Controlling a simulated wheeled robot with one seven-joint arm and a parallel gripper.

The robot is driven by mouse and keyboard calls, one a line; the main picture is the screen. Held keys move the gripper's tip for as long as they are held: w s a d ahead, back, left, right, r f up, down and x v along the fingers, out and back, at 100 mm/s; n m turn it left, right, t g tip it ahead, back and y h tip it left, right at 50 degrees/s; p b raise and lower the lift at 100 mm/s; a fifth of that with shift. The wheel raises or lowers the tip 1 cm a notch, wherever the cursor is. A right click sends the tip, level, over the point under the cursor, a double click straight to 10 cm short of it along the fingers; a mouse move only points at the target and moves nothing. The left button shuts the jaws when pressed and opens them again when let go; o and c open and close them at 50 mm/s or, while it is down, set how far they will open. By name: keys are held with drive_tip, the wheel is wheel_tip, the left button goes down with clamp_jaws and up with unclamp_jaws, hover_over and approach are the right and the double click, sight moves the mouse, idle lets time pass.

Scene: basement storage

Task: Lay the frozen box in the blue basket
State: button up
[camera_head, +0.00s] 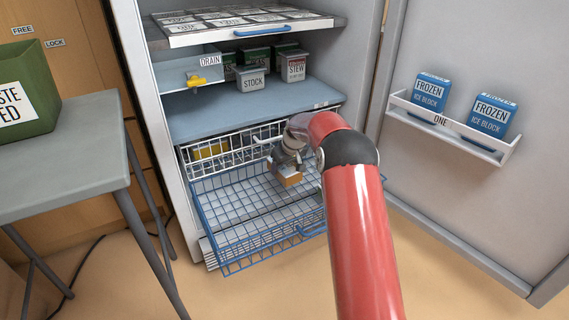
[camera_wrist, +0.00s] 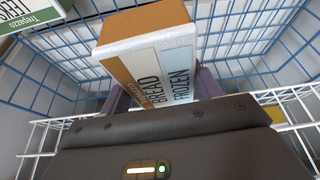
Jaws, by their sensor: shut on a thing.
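The frozen box (camera_wrist: 150,60) is white and brown-orange, with BREAD and FROZEN on its face. My gripper (camera_wrist: 164,90) is shut on it, one finger on each side. In the head view the box (camera_head: 287,178) hangs below my gripper (camera_head: 290,164), within the outline of the blue basket (camera_head: 213,247). The blue basket is a wire basket pulled out at the bottom of the open fridge, and its mesh (camera_wrist: 62,60) surrounds the box in the wrist view. I cannot tell whether the box touches the basket floor.
A white wire basket (camera_head: 192,157) with a yellow item sits behind and above the blue one. The shelf (camera_head: 190,122) above holds STOCK and STEW containers. The open door (camera_head: 470,205) carries blue ice blocks (camera_head: 492,115). A grey table (camera_head: 70,160) stands left. A green-white labelled item (camera_wrist: 30,15) shows at the wrist view's corner.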

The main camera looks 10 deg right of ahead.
sight(289, 168)
drive_tip(key=o, duration=1.2)
drive_tip(key=shift+o, duration=0.2)
drive_tip(key=p+v, duration=0.1)
drive_tip(key=v, duration=0.7)
